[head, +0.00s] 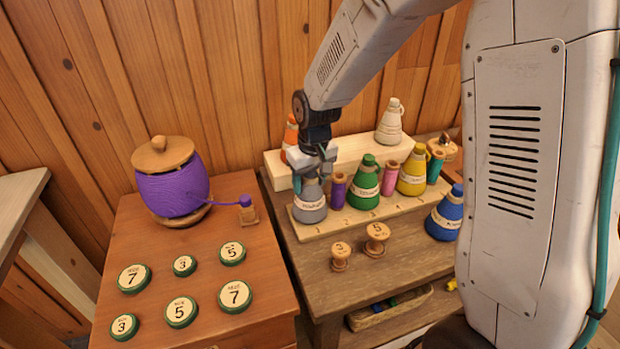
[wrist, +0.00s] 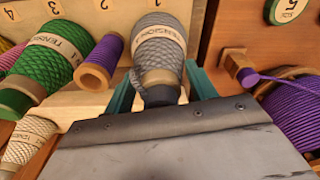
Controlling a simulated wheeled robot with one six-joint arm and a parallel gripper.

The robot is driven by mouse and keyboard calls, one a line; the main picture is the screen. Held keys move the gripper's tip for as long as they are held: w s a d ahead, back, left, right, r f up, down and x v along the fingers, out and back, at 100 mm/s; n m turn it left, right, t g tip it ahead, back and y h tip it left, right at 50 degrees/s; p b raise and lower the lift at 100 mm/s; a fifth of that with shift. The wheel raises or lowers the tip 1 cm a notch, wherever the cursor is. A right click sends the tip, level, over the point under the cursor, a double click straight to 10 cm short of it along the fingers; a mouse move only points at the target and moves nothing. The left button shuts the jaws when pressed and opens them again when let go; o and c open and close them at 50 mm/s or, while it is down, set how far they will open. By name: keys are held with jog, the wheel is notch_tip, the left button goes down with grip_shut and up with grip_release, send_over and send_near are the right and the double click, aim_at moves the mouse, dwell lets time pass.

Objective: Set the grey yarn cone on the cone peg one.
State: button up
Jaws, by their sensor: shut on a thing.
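The grey yarn cone (head: 310,204) with a cream band stands upright at the left end of the numbered peg board (head: 345,222), where cone peg one is. My gripper (head: 311,172) comes down over its top. In the wrist view the teal fingers (wrist: 160,92) are shut on the neck of the grey cone (wrist: 159,45). The cone hides the peg, and I cannot tell whether its base rests fully on the board.
Close to its right stand a purple spool (head: 338,191), a green cone (head: 366,182), a pink spool (head: 390,177) and a yellow cone (head: 412,171). A raised shelf (head: 350,150) behind bears a cream cone (head: 390,121). A blue cone (head: 446,215) stands at the front right.

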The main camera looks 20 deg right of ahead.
jog(key=shift+f, duration=0.15)
jog(key=o, duration=1.4)
jog(key=shift+s+d+r, duration=0.1)
jog(key=shift+s+r, duration=0.1)
jog(key=shift+r, duration=1.6)
jog(key=shift+s+r, duration=0.25)
jog(key=shift+r, duration=1.6)
jog(key=shift+s+d+r, duration=0.1)
jog(key=shift+s+r, duration=0.1)
jog(key=shift+r, duration=1.6)
jog(key=s+d+r, duration=0.1)
jog(key=s+r, duration=0.1)
jog(key=s, duration=0.7)
jog(key=s+d+r+m, duration=0.1)
jog(key=s+d+r, duration=0.1)
jog(key=s, duration=0.8)
jog(key=s+d+r+m, duration=0.1)
jog(key=s+d+r, duration=0.1)
jog(key=s, duration=0.7)
jog(key=shift+s+d+r, duration=0.15)
jog(key=shift+s+r, duration=0.2)
jog(key=shift+r, duration=0.35)
